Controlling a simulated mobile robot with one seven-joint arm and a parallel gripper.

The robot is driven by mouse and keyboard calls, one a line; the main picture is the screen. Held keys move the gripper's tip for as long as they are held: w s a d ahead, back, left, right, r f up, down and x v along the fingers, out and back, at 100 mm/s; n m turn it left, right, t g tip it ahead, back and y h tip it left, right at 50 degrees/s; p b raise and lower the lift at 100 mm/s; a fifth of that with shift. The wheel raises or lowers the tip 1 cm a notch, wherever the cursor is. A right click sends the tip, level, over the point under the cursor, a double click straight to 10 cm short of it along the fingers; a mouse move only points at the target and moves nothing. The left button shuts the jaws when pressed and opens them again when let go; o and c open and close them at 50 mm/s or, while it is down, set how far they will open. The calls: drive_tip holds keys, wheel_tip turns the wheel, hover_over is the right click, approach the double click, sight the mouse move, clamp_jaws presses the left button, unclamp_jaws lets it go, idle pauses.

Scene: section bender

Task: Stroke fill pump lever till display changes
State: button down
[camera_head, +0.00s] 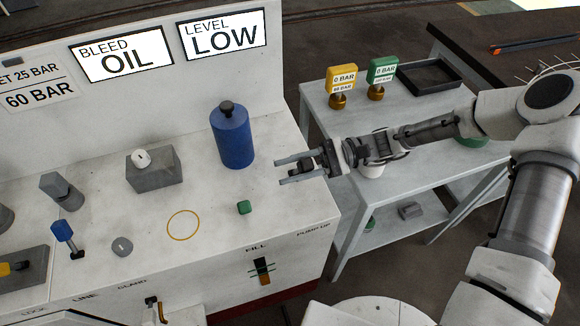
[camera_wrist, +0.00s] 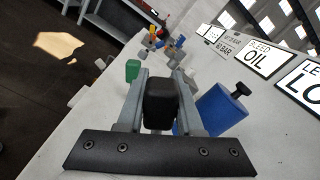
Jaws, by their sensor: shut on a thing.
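The lever does not show clearly in the wrist view.
A blue bottle (camera_head: 232,136) with a black cap stands on the bench. A green block (camera_head: 244,208), a yellow ring (camera_head: 183,225) and a grey block (camera_head: 154,171) are also there. A side table holds yellow (camera_head: 342,78) and green (camera_head: 382,69) 0 BAR tags and a black tray (camera_head: 430,76).

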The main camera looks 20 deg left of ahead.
drive_tip(key=c, duration=0.6)
unclamp_jaws()
drive_tip(key=shift+d, duration=0.1)
drive_tip(key=shift+o, duration=0.2)
drive_tip(key=v, duration=1.7)
drive_tip(key=shift+d, duration=0.2)
drive_tip(key=shift+w, duration=0.1)
